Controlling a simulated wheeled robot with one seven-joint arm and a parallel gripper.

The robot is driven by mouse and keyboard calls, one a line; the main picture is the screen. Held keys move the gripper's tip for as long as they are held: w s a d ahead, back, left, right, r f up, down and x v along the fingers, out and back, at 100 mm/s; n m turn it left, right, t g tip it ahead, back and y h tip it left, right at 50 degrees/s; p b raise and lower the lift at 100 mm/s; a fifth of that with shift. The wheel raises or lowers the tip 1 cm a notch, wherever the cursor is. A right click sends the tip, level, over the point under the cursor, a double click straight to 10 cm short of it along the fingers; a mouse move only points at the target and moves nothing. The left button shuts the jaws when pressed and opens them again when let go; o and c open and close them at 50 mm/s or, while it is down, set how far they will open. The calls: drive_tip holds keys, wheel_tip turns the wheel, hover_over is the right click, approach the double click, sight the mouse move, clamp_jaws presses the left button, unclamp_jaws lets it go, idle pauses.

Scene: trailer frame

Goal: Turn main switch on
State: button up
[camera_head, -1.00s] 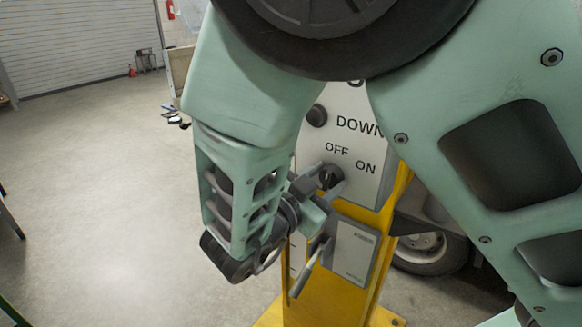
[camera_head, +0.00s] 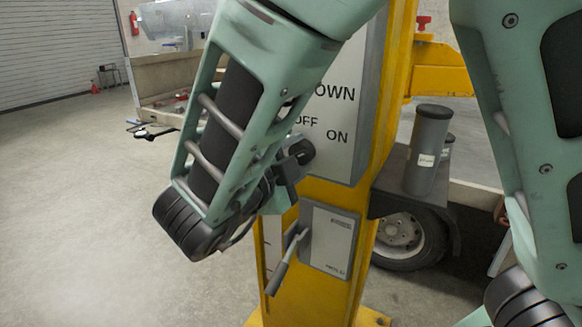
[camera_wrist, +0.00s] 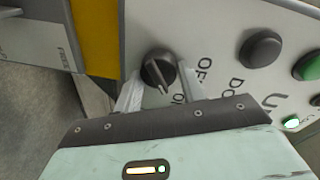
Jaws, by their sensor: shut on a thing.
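The main switch is a black rotary knob (camera_head: 301,152) on the grey control panel (camera_head: 340,110), beside the words OFF and ON. In the wrist view the knob (camera_wrist: 158,70) has a pale pointer line slanting down toward the lower right, on the ON side. My gripper (camera_head: 288,168) is at the knob, largely hidden behind my own arm in the head view. In the wrist view the gripper's two grey fingers (camera_wrist: 158,88) sit on either side of the knob, shut on it.
A smaller grey box (camera_head: 330,240) with a lever (camera_head: 287,262) is below the panel on the yellow post (camera_head: 300,300). A wheel (camera_head: 402,240) stands behind. Floor at left is clear.

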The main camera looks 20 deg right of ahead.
drive_tip(key=shift+m+b, duration=0.45)
drive_tip(key=shift+m, duration=0.15)
drive_tip(key=o, duration=1)
drive_tip(key=shift+c, duration=0.2)
drive_tip(key=shift+s, duration=0.1)
drive_tip(key=b+v, duration=0.1)
drive_tip(key=v, duration=1.6)
drive_tip(key=shift+s+b, duration=0.15)
drive_tip(key=shift+b, duration=0.15)
drive_tip(key=shift+a, duration=0.1)
